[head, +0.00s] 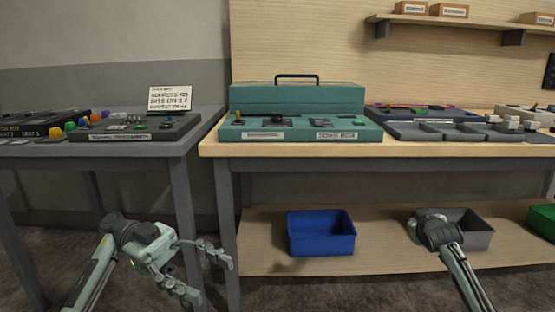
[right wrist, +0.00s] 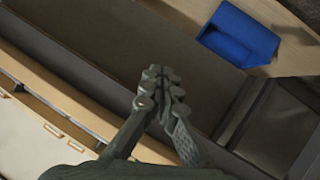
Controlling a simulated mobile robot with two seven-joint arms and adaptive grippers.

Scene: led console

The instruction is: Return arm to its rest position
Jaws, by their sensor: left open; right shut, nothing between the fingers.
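My left gripper (head: 205,277) is low at the left in the head view, in front of the left table's legs. Its two fingers are spread apart with nothing between them. My right arm (head: 445,240) comes up from the bottom right in the head view, in front of the lower shelf, and its fingers cannot be made out there. In the right wrist view my right gripper (right wrist: 166,92) has its fingertips together and holds nothing. Both grippers are below the tabletops in the head view and apart from the objects on them.
A teal console (head: 300,105) stands on the wooden workbench (head: 215,148). A dark panel (head: 140,128) and a note card (head: 170,99) are on the left table. A blue bin (head: 320,235) and grey bin (head: 478,238) sit on the lower shelf (head: 265,262); the blue bin shows in the wrist view (right wrist: 240,36).

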